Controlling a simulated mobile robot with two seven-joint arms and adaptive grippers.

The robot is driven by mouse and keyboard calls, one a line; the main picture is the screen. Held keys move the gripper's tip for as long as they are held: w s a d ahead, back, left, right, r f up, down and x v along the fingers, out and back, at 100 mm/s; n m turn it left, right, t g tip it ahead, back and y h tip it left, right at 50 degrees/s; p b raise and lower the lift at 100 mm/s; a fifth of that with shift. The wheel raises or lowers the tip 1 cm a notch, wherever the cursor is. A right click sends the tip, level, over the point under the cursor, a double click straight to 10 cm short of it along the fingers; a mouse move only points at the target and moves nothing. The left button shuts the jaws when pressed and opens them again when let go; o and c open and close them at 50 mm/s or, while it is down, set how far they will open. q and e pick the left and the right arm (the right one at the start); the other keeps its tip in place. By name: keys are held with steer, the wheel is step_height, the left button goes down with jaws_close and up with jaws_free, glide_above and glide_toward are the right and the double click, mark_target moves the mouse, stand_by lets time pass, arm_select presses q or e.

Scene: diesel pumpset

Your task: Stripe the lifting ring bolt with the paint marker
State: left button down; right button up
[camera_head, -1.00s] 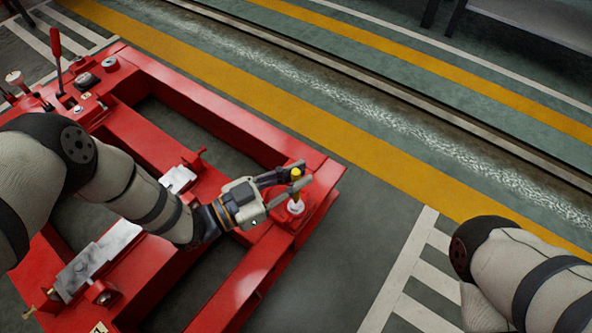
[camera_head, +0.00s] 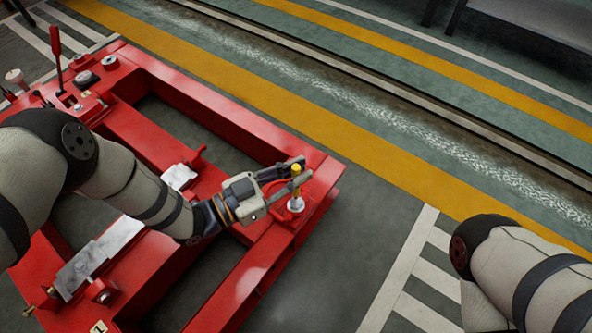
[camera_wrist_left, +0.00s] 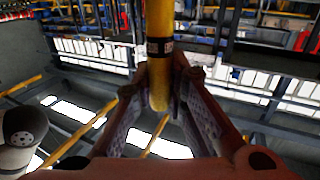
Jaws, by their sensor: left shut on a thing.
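A yellow paint marker (camera_head: 296,170) stands nearly upright between the fingers of my left gripper (camera_head: 300,173), which is shut on it. In the left wrist view the marker (camera_wrist_left: 159,60) is a yellow rod with a dark printed band, between the fingertips (camera_wrist_left: 160,95). Below the fingers, a small whitish round piece (camera_head: 296,205) shows at the right corner of the red frame. I cannot tell whether it is part of the lifting ring bolt or of the marker, or whether the marker touches it. My right gripper is out of view.
The red pumpset frame (camera_head: 220,113) has raised rails and open gaps. A tall red lever (camera_head: 57,50) rises at its far left. A grey metal block (camera_head: 95,258) lies on the near left part. The floor to the right, with yellow (camera_head: 390,172) and white stripes, is clear.

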arm_select(q)
steer(key=shift+f, duration=0.2)
steer(key=shift+s, duration=0.5)
stand_by(0.6)
steer(key=shift+r+p, duration=0.2)
steer(key=shift+p, duration=0.15)
steer(key=shift+r+p, duration=1.8)
steer(key=shift+r, duration=0.8)
steer(key=shift+f, duration=0.1)
